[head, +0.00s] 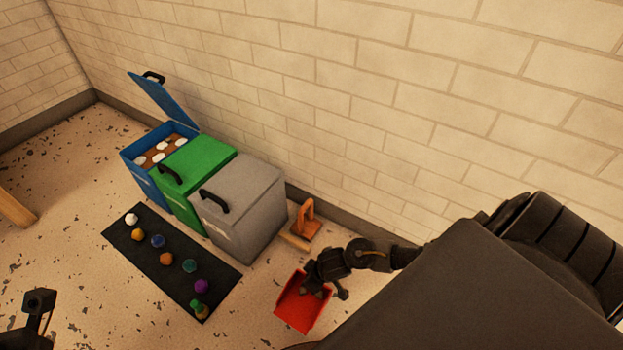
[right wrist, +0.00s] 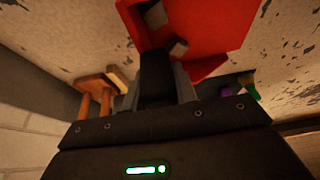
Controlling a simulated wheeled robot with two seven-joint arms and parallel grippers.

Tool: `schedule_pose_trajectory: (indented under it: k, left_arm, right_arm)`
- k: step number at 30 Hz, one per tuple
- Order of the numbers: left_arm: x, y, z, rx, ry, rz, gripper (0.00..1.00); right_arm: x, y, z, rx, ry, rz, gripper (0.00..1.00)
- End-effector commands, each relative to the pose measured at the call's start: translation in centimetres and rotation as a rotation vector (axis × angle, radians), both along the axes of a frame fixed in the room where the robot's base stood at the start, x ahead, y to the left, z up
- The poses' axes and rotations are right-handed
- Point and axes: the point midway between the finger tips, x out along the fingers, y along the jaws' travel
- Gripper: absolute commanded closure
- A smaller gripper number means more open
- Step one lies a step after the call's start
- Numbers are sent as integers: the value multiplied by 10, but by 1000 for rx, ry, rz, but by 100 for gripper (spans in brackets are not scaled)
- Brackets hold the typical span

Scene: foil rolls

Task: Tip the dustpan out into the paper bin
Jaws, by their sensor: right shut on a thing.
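The red dustpan (head: 303,303) is at the lower middle of the head view, to the right of the mat. My right gripper (head: 322,279) is shut on it; the right wrist view shows the red pan (right wrist: 205,30) past the fingers, with small tan pieces (right wrist: 178,48) at it. The blue bin (head: 140,172) has its lid up and holds several white pieces on a brown layer. The green bin (head: 203,158) and grey bin (head: 262,205) have shut lids. Their labels are too small to read, so which takes paper is unclear. My left gripper (head: 38,302) is partly visible at the lower left.
A dark mat (head: 190,287) with several coloured lumps lies in front of the bins. An orange wooden thing (head: 305,222) stands between the grey bin and the dustpan. The brick wall is close behind the bins. Open speckled floor (head: 80,270) lies to the left.

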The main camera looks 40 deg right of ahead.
Motion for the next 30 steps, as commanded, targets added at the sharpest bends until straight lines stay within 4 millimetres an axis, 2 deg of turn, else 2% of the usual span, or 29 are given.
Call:
schedule_pose_trajectory:
  k: [5, 11, 14, 21, 27, 30]
  left_arm:
    - [0, 0, 0, 0, 0, 1, 62]
    - [0, 0, 1, 0, 0, 1, 62]
    - [0, 0, 1, 0, 0, 0, 62]
    - [0, 1, -1, 0, 16, 0, 62]
    - [0, 1, -2, 0, 19, 0, 62]
    - [-1, 1, -1, -1, 17, 0, 62]
  right_arm:
    - [8, 8, 5, 0, -3, 10, 97]
    - [38, 37, 32, 3, -10, 33, 97]
    - [58, 59, 55, 1, -12, 54, 97]
    - [104, 123, 128, -2, -16, 138, 97]
    - [122, 167, 185, -4, -12, 221, 97]
    - [126, 180, 204, -8, -10, 253, 97]
